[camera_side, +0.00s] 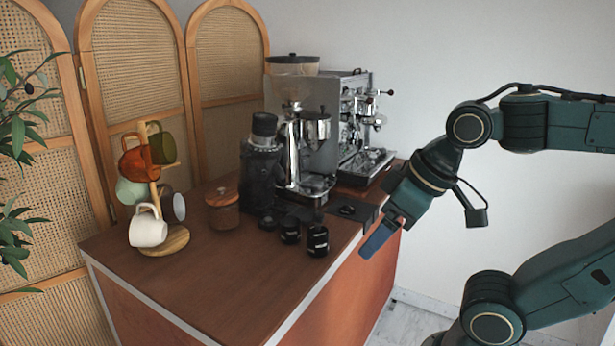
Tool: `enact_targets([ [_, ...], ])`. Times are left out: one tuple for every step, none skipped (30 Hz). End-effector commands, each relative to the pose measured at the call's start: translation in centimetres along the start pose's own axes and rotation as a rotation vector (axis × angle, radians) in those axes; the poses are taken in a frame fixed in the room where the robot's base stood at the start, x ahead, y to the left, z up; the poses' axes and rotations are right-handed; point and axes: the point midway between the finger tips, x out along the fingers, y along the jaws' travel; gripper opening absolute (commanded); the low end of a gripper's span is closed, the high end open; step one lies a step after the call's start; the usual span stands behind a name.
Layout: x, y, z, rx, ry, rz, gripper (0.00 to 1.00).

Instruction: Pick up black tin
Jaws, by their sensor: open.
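Two small black tins with pale labels stand upright on the brown cart top; the nearer one (317,241) is close to the cart's right edge, and the other (290,230) is just behind it to the left. I cannot tell which of them the task means. My gripper (376,240) is to the right of both tins, pointing down and left, near the cart's edge. It is open and empty, apart from the tins. Its far finger is not clearly visible.
A dark bottle (261,170), a wooden jar (222,210) and a grinder (290,135) stand behind the tins. An espresso machine (345,125) is at the back. A mug tree (165,238) holds several mugs at left. The front of the cart top (220,285) is clear.

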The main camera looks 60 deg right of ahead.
Motion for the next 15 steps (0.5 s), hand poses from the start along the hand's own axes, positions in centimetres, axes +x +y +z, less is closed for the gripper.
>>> enact_targets([
  [0.0, 0.0, 0.0, 0.001, 0.0, 0.0, 0.78],
  [0.0, 0.0, 0.0, 0.002, 0.0, 0.0, 0.78],
  [0.0, 0.0, -0.1, 0.006, -0.001, 0.001, 0.78],
  [0.0, 0.0, -0.2, 0.011, -0.002, 0.001, 0.78],
  [-0.1, 0.1, -0.3, 0.017, -0.003, 0.002, 0.78],
  [-0.1, 0.1, -0.6, 0.029, -0.006, 0.003, 0.78],
  [-0.1, 0.2, -0.8, 0.041, -0.01, 0.004, 0.78],
  [-0.1, 0.2, -1.0, 0.056, -0.014, 0.006, 0.78],
  [-0.1, 0.3, -1.4, 0.078, -0.019, 0.008, 0.78],
  [-0.1, 0.4, -1.8, 0.099, -0.024, 0.01, 0.78],
  [-0.1, 0.5, -2.2, 0.121, -0.03, 0.012, 0.78],
  [-0.1, 0.6, -2.8, 0.156, -0.038, 0.016, 0.78],
  [-0.1, 0.8, -3.3, 0.185, -0.044, 0.02, 0.78],
  [-0.1, 0.9, -3.9, 0.217, -0.051, 0.024, 0.78],
  [-0.1, 1.1, -4.6, 0.26, -0.06, 0.029, 0.78],
])
